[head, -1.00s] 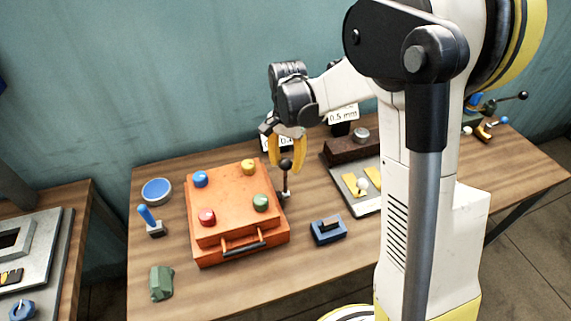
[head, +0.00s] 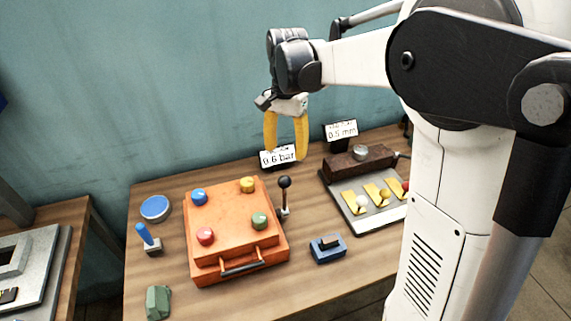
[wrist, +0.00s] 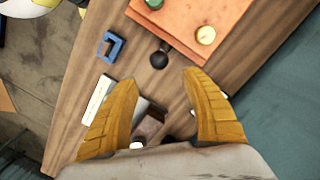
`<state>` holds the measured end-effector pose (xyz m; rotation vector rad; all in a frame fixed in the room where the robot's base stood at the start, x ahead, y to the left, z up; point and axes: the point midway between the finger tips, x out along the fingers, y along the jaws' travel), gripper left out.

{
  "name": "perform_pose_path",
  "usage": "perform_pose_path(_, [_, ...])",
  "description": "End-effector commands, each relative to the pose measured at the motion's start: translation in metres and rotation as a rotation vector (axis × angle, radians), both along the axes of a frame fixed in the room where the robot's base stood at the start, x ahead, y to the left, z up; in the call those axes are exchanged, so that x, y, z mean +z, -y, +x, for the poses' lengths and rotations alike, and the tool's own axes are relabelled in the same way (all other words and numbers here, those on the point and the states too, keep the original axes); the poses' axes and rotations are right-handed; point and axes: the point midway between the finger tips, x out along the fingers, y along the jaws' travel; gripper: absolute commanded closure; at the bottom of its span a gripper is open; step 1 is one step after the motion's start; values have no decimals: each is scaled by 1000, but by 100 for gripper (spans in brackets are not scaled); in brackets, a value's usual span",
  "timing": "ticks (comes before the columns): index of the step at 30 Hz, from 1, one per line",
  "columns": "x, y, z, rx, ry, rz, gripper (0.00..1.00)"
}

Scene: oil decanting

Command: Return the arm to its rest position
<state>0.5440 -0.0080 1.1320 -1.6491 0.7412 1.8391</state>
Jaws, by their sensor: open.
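My gripper (head: 287,137) has two yellow fingers that hang down, apart and empty, above the back of the table in the head view. It is clear of the black-knobbed lever (head: 284,196) at the right side of the orange box (head: 237,232). In the wrist view my gripper (wrist: 161,115) shows its fingers spread with nothing between them. The lever's black knob (wrist: 160,59) and the orange box (wrist: 192,22) lie beyond the fingertips.
On the wooden table (head: 300,275) stand a blue block (head: 327,250), a grey panel with coloured knobs (head: 372,216), a blue joystick (head: 148,237) and a green block (head: 158,302). A "0.6 bar" sign (head: 277,157) stands behind the fingers. The air above the table is free.

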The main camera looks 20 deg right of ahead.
Motion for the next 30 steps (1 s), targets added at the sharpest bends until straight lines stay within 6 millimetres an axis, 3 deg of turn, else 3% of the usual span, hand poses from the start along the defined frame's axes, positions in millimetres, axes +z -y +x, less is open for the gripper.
perform_pose_path(5, [11,1,1,0,0,0,44])
perform_pose_path(20, [13,0,-3,13,13,0,44])
perform_pose_path(25, [21,-2,-32,118,114,-5,44])
perform_pose_path(30, [23,-5,-80,307,286,-37,44])
